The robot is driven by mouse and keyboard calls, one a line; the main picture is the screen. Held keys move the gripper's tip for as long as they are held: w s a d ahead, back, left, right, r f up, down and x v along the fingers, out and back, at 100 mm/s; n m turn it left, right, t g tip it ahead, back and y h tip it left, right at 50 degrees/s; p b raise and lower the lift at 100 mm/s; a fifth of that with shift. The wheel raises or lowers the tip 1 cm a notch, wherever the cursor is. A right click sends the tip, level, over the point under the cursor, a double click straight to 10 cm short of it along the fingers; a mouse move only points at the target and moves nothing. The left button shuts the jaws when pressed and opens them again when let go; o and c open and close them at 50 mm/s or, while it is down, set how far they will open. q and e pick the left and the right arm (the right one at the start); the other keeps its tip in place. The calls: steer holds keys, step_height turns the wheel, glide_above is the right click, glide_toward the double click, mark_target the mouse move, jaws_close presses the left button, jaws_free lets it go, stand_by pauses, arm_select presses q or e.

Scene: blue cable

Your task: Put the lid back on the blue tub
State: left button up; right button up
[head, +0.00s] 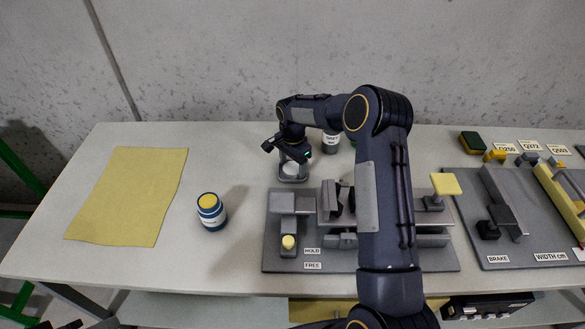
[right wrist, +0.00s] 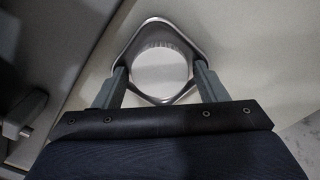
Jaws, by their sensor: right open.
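The blue tub (head: 211,215) stands upright on the left half of the table, with a white label band and a yellow round top inside its rim. A white round lid (head: 289,168) with a ridged edge lies in a grey metal dish (head: 293,180) behind the grey fixture board. My right gripper (head: 291,163) is over the lid, pointing down. In the right wrist view the gripper (right wrist: 160,76) is open, one finger on each side of the lid (right wrist: 160,72), at the rim of the diamond-shaped dish (right wrist: 138,38). I cannot tell whether the fingers touch anything.
A yellow cloth (head: 128,196) lies at the left. The fixture board (head: 380,262) with clamps stands front centre, partly behind my right arm. Another board (head: 510,240) is at the right. The table around the tub is clear.

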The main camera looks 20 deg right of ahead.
mark_target(293, 169)
steer(key=shift+c, duration=0.4)
steer(key=c, duration=0.7)
steer(key=shift+o, duration=0.2)
steer(key=shift+r, duration=0.1)
steer(key=shift+r, duration=0.55)
steer(key=r, duration=0.2)
steer(key=shift+s+r, duration=0.25)
steer(key=shift+r, duration=0.1)
arm_select(q)
step_height(293, 169, down, 3)
steer(key=b, duration=0.2)
steer(key=shift+r+b, duration=0.15)
steer(key=shift+b, duration=0.2)
arm_select(e)
steer(key=s+r, duration=0.9)
steer(key=s, duration=0.4)
steer(key=shift+s+a, duration=0.2)
steer(key=shift+s, duration=0.05)
arm_select(q)
steer(key=shift+o, duration=0.3)
